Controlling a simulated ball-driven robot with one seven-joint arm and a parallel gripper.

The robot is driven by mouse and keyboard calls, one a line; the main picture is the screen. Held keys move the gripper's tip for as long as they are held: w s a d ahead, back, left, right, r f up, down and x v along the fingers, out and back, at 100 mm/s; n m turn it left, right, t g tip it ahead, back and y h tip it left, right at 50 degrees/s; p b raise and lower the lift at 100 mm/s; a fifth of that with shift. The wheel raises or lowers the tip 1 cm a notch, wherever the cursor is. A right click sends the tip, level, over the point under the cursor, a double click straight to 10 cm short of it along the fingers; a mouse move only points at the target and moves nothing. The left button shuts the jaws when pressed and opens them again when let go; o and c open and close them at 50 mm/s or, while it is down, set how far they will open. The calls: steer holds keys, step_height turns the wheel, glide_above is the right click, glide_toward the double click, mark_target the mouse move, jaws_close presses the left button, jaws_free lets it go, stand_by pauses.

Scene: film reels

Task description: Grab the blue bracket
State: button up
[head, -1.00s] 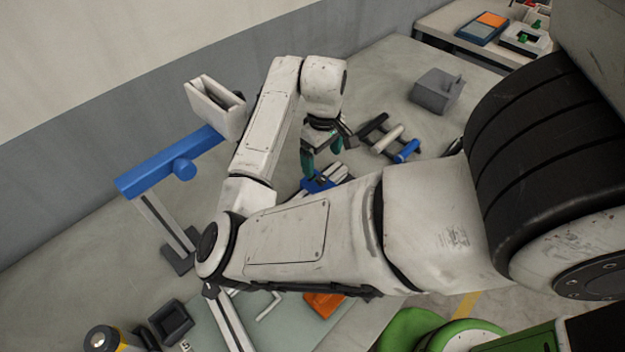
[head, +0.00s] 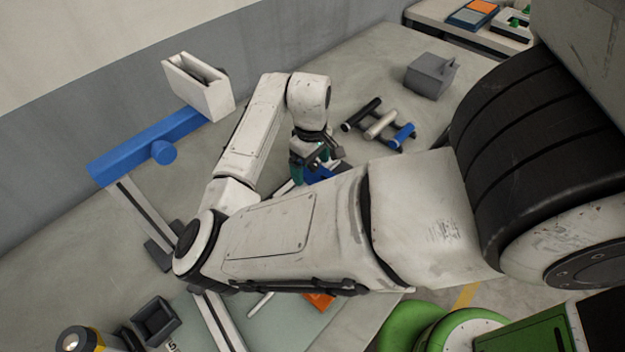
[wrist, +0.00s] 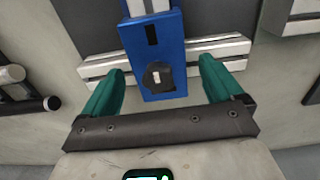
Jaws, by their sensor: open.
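The blue bracket (wrist: 154,58) shows in the wrist view as a block with a dark round knob, set across a pale metal rail. My gripper (wrist: 163,82) is open, with one teal finger on each side of the bracket's near end. There is a gap between each finger and the bracket, and nothing is held. In the head view part of the blue bracket (head: 318,174) shows just below my gripper (head: 309,172). My wrist and forearm hide the rest of it and most of the fingers.
A blue beam (head: 145,148) on a post carries a white holder (head: 198,88) at the left. Black, white and blue rollers (head: 380,124) and a grey block (head: 431,76) lie behind at the right. An orange piece (head: 320,300) lies at the front.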

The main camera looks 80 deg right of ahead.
steer(key=shift+f, duration=0.25)
steer(key=shift+c, duration=0.2)
steer(key=c, duration=1.3)
